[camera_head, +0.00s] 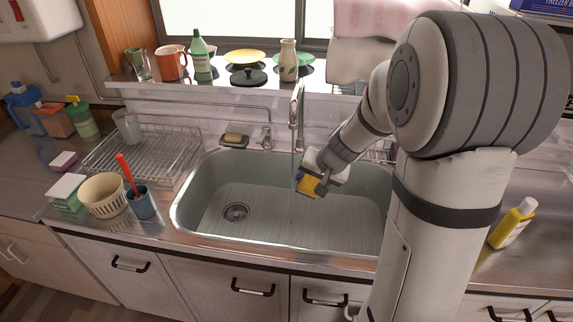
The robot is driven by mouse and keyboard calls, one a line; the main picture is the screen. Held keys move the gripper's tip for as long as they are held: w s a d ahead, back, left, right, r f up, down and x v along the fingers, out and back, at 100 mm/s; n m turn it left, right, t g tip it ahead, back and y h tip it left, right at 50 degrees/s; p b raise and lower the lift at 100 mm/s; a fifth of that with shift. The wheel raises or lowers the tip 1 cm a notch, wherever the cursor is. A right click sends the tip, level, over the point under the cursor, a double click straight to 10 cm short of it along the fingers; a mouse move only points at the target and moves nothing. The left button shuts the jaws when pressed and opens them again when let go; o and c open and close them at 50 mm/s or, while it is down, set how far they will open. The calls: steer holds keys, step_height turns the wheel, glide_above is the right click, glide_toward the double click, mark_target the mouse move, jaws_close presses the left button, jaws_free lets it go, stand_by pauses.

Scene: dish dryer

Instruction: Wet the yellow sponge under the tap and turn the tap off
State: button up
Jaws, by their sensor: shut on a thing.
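The yellow sponge (307,186) is held in my gripper (310,183) over the sink (260,171), in the head view. My gripper is shut on it, and its fingers cover part of the sponge. The tap (297,105) stands at the back of the sink, with its spout above and slightly left of the sponge. A thin, faint stream of water (292,208) seems to run down from the spout beside the sponge. I cannot tell whether it touches the sponge. A metal fitting (266,137) on the wall ledge left of the spout may be the tap's handle.
A wire dish rack (140,153) stands left of the sink. A beige basket (103,195) and a blue cup (141,202) stand at the counter's front left. Dishes line the shelf behind. The sink basin is otherwise clear.

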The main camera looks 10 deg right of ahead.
steer(key=s+r, duration=0.1)
steer(key=s+d+r, duration=0.2)
steer(key=s, duration=0.1)
steer(key=shift+r+p, duration=0.3)
steer(key=shift+f, duration=0.1)
stand_by(0.5)
